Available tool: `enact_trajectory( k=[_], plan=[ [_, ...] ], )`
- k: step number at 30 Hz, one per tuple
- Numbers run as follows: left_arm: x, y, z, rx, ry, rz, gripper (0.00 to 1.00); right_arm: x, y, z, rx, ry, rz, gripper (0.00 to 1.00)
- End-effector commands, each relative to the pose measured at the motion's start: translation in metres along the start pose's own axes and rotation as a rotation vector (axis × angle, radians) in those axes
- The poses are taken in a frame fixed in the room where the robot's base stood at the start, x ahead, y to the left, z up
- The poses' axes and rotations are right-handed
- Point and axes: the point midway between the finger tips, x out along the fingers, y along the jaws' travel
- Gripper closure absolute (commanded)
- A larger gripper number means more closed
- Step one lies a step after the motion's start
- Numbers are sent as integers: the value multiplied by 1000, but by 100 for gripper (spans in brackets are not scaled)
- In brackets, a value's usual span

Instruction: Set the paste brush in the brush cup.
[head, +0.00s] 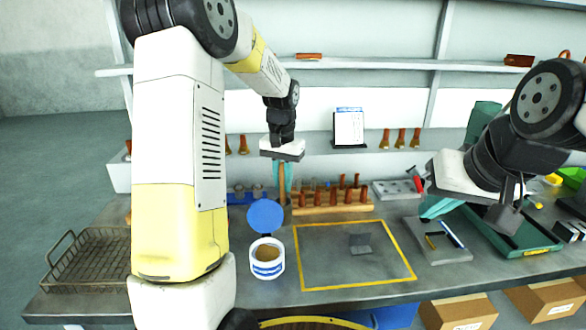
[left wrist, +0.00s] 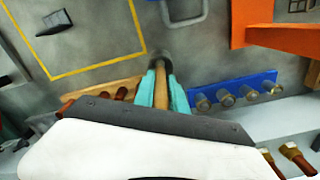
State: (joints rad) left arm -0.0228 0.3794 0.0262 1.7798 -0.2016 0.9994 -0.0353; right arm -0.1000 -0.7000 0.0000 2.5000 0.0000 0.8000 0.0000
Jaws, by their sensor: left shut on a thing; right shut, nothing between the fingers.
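My left gripper (head: 283,182) is shut on the wooden handle of the paste brush (head: 282,198), which hangs below the fingers near the left end of the wooden rack. In the left wrist view the brush (left wrist: 161,88) lies between the teal fingers, with a dark part at its far end. A white paste tub with blue stripes (head: 267,268) stands in front of it, a round blue disc (head: 265,215) just behind the tub. I cannot make out the brush cup for certain. My right gripper (head: 432,207) is shut and empty at the right.
A wooden rack (head: 335,209) holds several brown-handled tools. A blue rack (left wrist: 236,92) with metal pieces stands beside it. A yellow-bordered mat (head: 325,275) is mostly clear. A wire basket (head: 88,262) stands at the left; an orange object (left wrist: 280,36) shows in the wrist view.

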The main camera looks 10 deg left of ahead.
Motion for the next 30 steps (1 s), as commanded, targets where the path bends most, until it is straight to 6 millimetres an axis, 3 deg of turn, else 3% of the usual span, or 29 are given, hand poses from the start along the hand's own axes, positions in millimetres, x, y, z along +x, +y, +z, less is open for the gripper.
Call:
enact_trajectory(
  k=[7,18,19,23,30],
  plan=[
    [18,0,0,0,-1,0,100,0,0,0,0,0,0,100],
    [21,0,0,0,0,0,100,0,0,0,0,0,0,100],
    [21,0,0,0,0,0,82,0,0,0,0,0,0,100],
    [21,0,0,0,0,0,58,0,0,0,0,0,0,100],
    [21,0,0,0,0,0,58,0,0,0,0,0,0,100]
  ],
)
